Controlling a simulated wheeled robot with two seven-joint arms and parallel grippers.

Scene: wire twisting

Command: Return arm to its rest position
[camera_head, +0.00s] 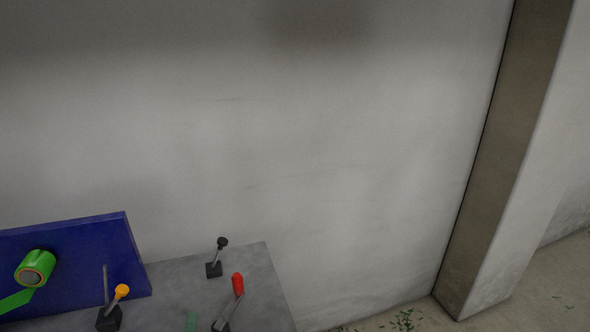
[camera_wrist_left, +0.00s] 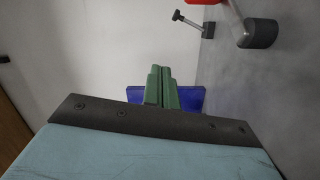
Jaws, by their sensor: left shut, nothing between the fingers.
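My left gripper (camera_wrist_left: 161,88) shows in the left wrist view as green fingers pressed together, shut and empty. In the head view only a small green tip of it (camera_head: 191,321) shows at the bottom edge, over the grey table (camera_head: 180,275), between an orange-knobbed lever (camera_head: 121,291) and a red-handled lever (camera_head: 238,285). The rest of that arm is out of the head view. My right gripper is in neither view.
A blue board (camera_head: 85,240) with a green roll (camera_head: 36,268) stands at the table's left. A black-knobbed lever (camera_head: 222,242) stands near the back edge. A pale wall (camera_head: 300,130) rises behind, and a pillar (camera_head: 500,170) stands at the right.

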